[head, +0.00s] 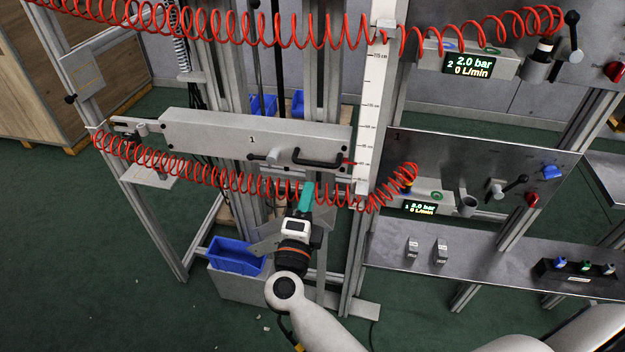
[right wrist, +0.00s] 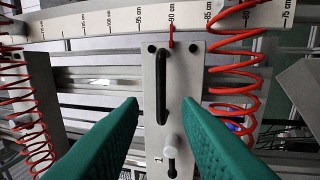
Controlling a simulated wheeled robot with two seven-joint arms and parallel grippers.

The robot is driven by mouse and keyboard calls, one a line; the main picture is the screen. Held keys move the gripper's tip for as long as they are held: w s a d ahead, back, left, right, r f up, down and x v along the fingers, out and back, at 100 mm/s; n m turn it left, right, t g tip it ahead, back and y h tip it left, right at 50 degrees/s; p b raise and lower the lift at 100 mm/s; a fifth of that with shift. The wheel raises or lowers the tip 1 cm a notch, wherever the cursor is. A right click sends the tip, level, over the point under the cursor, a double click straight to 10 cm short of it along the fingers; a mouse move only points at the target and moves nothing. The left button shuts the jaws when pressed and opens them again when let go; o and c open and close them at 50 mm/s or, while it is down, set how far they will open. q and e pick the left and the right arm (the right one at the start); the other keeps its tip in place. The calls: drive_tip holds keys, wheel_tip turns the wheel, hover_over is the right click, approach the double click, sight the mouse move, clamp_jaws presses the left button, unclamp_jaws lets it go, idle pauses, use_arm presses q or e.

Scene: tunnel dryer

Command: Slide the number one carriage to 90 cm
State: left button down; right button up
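The number one carriage (head: 215,135) is a long grey box marked 1, in the middle of the head view. In the right wrist view the pointer (right wrist: 171,36) stands at the label that looks like 90 cm. My right gripper (head: 305,198) is just in front of the carriage, below the handle in the head view. Its green fingers are wide apart and empty, with the handle (right wrist: 162,88) beyond them. My left gripper is not in view.
Coiled red hoses (head: 250,185) hang along the carriage and across the top. A panel with a display reading 2.0 bar (head: 420,207) stands to the right, above a metal shelf (head: 475,262). A blue bin (head: 235,256) is low on the left.

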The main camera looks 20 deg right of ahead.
drive_tip(key=shift+v, duration=1.25)
drive_tip(key=s+a+f+n+t+y+p, duration=0.1)
drive_tip(key=a+f+n+y, duration=0.1)
drive_tip(key=f+n+y, duration=0.5)
drive_tip(key=a+f+n+y+p, duration=0.1)
drive_tip(key=a+f+n+y, duration=0.2)
drive_tip(key=f+n, duration=0.7)
drive_tip(key=s+f+n+g+y, duration=0.25)
drive_tip(key=s+f, duration=0.25)
drive_tip(key=f, duration=0.4)
drive_tip(key=s+f+n+g+y, duration=0.1)
drive_tip(key=s+f+n+g, duration=0.3)
drive_tip(key=f, duration=0.6)
drive_tip(key=s+d+f+n+g, duration=0.1)
drive_tip(key=s+d+f+g, duration=0.2)
drive_tip(key=s, duration=0.7)
drive_tip(key=s+d+f+n+g+h+p, duration=0.1)
drive_tip(key=s+d+f+g, duration=0.3)
drive_tip(key=s+f, duration=0.3)
drive_tip(key=s+d+f+n+g+h, duration=0.1)
drive_tip(key=s+d+f+g, duration=0.2)
drive_tip(key=s, duration=1.1)
wheel_tip(320, 180, down, 3)
drive_tip(key=shift+s+d+n+p, duration=0.25)
drive_tip(key=shift+d+n+p, duration=0.1)
drive_tip(key=shift+d, duration=0.6)
